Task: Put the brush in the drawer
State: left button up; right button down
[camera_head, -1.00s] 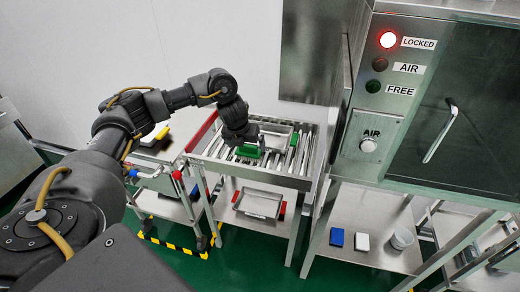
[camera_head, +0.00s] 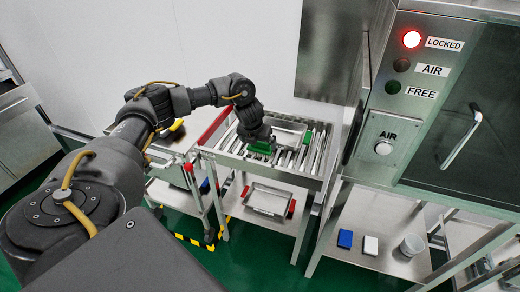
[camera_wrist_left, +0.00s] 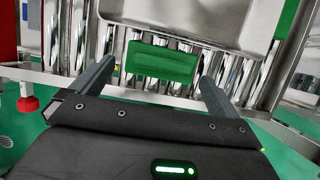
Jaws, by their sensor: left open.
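A green block-shaped thing (camera_wrist_left: 163,62), perhaps the brush, lies on metal rollers. It also shows in the head view (camera_head: 262,148), just below my left gripper (camera_head: 257,138). In the wrist view my left gripper (camera_wrist_left: 157,74) is open, with a finger to either side of the green thing and a gap at each side. No bristles can be made out. A shallow metal tray with red ends (camera_head: 268,201) sits under the roller table; I cannot tell whether it is the drawer. My right gripper is not in view.
The roller table (camera_head: 320,172) carries a metal tray (camera_head: 290,130) behind the green thing, with another green piece (camera_wrist_left: 291,14) beside it. A steel washer cabinet (camera_head: 383,148) stands at right, its red LOCKED lamp lit. Blue and white blocks and a cup (camera_head: 411,245) stand on its lower shelf.

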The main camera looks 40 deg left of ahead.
aim_at(259, 143)
pick_arm(q)
jog(key=x, duration=0.4)
jog(key=shift+w+f, duration=0.2)
jog(key=shift+f, duration=0.05)
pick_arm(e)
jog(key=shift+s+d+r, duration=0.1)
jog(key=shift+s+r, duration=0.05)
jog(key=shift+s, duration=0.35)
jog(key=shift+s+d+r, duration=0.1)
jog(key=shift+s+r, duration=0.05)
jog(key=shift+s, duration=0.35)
pick_arm(q)
jog(key=c, duration=0.8)
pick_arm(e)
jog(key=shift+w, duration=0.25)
pick_arm(q)
jog(key=shift+r, duration=0.1)
